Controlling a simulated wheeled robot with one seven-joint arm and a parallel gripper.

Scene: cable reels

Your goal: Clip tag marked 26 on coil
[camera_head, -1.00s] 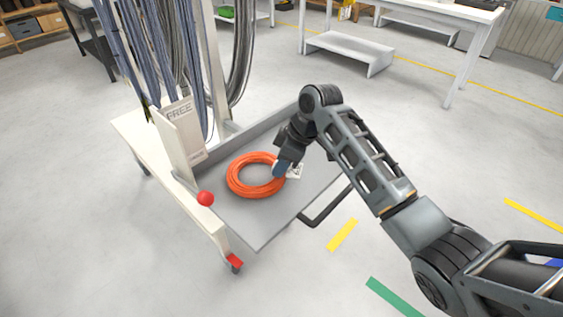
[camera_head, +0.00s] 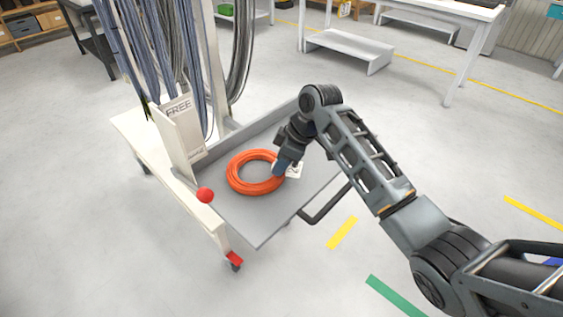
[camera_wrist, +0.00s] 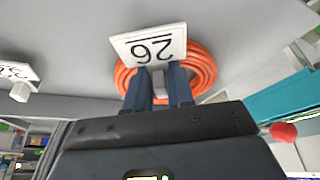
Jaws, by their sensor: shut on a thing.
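The orange coil (camera_head: 240,185) lies flat on the grey tray of the cart. It also shows in the wrist view (camera_wrist: 203,70), behind the tag. The white tag marked 26 (camera_wrist: 150,46) is in my gripper (camera_wrist: 160,88), upside down in the wrist view. The two blue fingers are shut on the tag's clip, which is partly hidden between them. In the head view my gripper (camera_head: 279,168) is at the right side of the coil. I cannot tell whether the clip is around the coil or only beside it.
A second white tag (camera_wrist: 17,72), its number only partly readable, is at the left in the wrist view. The cart's grey tray (camera_head: 255,225) has bare room at the front.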

